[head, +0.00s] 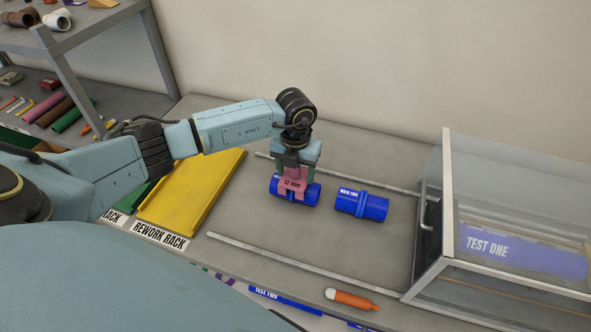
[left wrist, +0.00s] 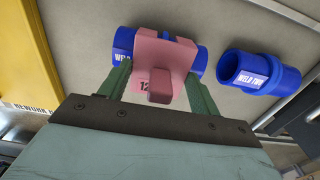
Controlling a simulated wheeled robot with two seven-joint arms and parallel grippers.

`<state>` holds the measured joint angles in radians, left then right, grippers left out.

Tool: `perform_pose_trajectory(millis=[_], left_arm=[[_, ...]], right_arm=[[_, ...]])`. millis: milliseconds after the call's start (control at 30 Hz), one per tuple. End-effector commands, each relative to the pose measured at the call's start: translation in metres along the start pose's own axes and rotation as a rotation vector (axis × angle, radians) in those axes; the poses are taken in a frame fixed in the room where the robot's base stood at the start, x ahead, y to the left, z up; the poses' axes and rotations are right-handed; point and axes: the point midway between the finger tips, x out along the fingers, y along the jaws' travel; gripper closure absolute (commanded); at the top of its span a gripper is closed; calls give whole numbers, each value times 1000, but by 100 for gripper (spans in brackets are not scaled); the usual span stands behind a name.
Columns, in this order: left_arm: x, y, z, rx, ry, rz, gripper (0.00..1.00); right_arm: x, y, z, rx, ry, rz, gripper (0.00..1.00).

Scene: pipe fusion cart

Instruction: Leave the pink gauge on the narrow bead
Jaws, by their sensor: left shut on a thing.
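The pink gauge (head: 292,182) sits over the middle of a blue pipe piece (head: 312,194) at the centre of the cart top. It also shows in the left wrist view (left wrist: 163,62), where it straddles the blue pipe (left wrist: 122,62). My left gripper (head: 296,170) is shut on the gauge from above, one green finger on each side. My right gripper is not in view.
A clear-walled case (head: 447,210) with a TEST ONE pipe (head: 520,250) stands at right. A yellow tray (head: 190,197) lies left, by the REWORK RACK label. Thin rails (head: 300,266) cross the grey top. An orange marker (head: 352,299) lies at the front edge.

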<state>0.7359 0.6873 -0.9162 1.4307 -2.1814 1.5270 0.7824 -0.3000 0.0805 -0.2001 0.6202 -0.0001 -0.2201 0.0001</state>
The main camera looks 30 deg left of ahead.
Motion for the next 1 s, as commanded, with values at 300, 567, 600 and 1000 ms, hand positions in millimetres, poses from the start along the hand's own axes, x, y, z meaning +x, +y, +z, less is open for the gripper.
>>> perform_pose_trajectory(millis=[300,567,600,1000], left_arm=[[4,0,0,0,0,0,27],[4,0,0,0,0,0,12],[4,0,0,0,0,0,12],[-40,0,2,1,-7,-1,12]], right_arm=[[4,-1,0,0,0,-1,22],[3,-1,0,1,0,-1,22],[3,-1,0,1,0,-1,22],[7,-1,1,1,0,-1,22]])
